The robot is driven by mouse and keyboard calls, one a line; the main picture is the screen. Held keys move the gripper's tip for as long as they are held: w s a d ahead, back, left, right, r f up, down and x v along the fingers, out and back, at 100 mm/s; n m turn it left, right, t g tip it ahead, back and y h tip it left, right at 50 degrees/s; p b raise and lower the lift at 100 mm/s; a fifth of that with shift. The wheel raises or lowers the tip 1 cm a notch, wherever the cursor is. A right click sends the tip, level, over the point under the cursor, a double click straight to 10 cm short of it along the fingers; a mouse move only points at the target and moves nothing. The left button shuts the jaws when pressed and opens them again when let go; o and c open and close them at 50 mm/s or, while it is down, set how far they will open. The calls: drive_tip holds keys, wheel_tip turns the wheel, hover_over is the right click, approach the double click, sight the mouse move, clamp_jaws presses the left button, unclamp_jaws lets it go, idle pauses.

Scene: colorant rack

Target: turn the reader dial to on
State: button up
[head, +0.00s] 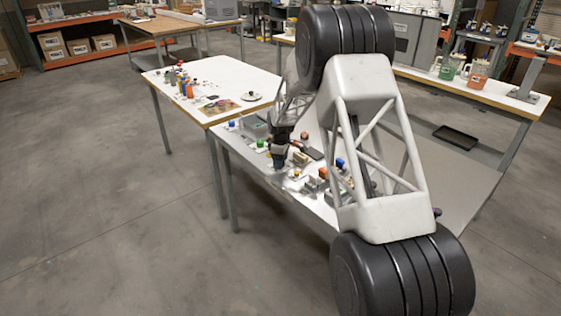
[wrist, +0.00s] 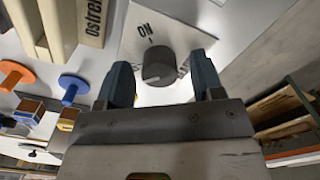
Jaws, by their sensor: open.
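The dial (wrist: 158,66) is a dark round knob on a pale plate (wrist: 182,36), with the word ON and a short tick printed above it in the wrist view. A faint pale mark shows low on the knob; I cannot tell surely where the dial points. My gripper (wrist: 162,70) is open, its two blue-grey fingers on the left and right of the knob in the picture. I cannot tell whether either finger touches it. In the head view my gripper (head: 279,152) is low over the table among small items; I cannot make out the dial there.
A cream block (wrist: 92,18) with printed letters stands left of the plate. An orange knob (wrist: 14,75) and a blue knob (wrist: 73,88) are further left. In the head view, several small items crowd the table (head: 232,148) around my gripper.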

drive_tip(key=shift+f, duration=0.1)
drive_tip(key=c, duration=0.9)
drive_tip(key=shift+m, duration=0.4)
drive_tip(key=m, duration=0.8)
drive_tip(key=shift+m, duration=0.3)
drive_tip(key=m, duration=0.4)
drive_tip(key=shift+m, duration=0.3)
drive_tip(key=m, duration=0.4)
